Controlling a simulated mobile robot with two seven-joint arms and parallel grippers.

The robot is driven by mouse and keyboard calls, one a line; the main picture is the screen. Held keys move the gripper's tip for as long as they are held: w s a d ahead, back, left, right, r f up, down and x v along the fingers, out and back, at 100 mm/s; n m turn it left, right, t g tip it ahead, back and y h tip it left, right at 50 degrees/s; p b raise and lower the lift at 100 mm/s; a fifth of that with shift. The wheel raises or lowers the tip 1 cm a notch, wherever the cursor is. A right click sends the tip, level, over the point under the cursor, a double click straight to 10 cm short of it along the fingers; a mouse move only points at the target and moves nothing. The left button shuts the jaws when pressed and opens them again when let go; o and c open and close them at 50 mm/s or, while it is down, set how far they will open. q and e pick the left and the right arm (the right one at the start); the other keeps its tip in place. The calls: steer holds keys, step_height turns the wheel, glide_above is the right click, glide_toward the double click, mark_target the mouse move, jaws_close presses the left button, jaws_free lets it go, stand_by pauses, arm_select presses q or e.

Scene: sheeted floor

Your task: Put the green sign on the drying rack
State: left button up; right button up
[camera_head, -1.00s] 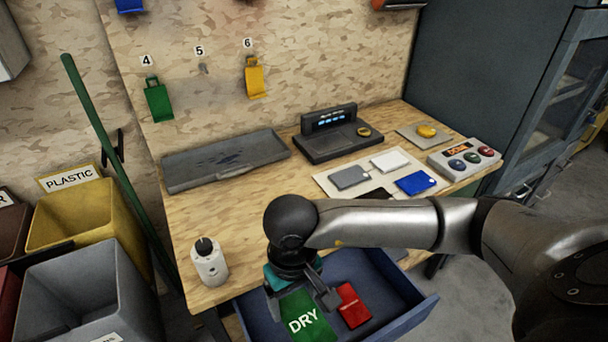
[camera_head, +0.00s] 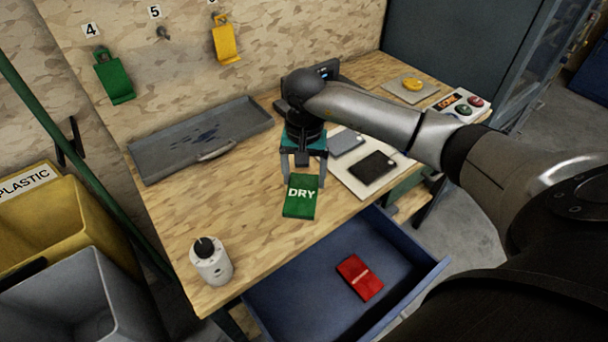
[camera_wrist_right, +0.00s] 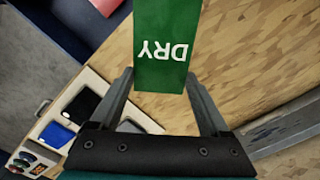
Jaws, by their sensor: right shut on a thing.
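The green sign (camera_head: 300,203) has white "DRY" lettering. My right gripper (camera_head: 304,183) is shut on its end and holds it above the table, near the front edge behind the open drawer. In the right wrist view the sign (camera_wrist_right: 166,40) extends out from between the fingers of the gripper (camera_wrist_right: 163,82). A grey shallow tray (camera_head: 203,139) with dark blue marks and a front handle lies at the back left of the table. I cannot tell whether it is the drying rack. My left gripper is not in view.
The open blue drawer (camera_head: 310,295) holds a red sign (camera_head: 360,278). A white dial timer (camera_head: 211,261) stands at the table's front left. A white board (camera_head: 358,185) with cards lies right of my gripper. Green (camera_head: 115,77) and yellow (camera_head: 224,39) tags hang on the wall.

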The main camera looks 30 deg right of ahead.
mark_target(304, 194)
steer(key=shift+f+b, duration=2)
steer(key=shift+f, duration=1.25)
steer(key=shift+f+b, duration=0.6)
steer(key=o, duration=1.3)
step_height(304, 194, up, 15)
steer(key=shift+r+p, duration=0.2)
steer(key=shift+p, duration=1)
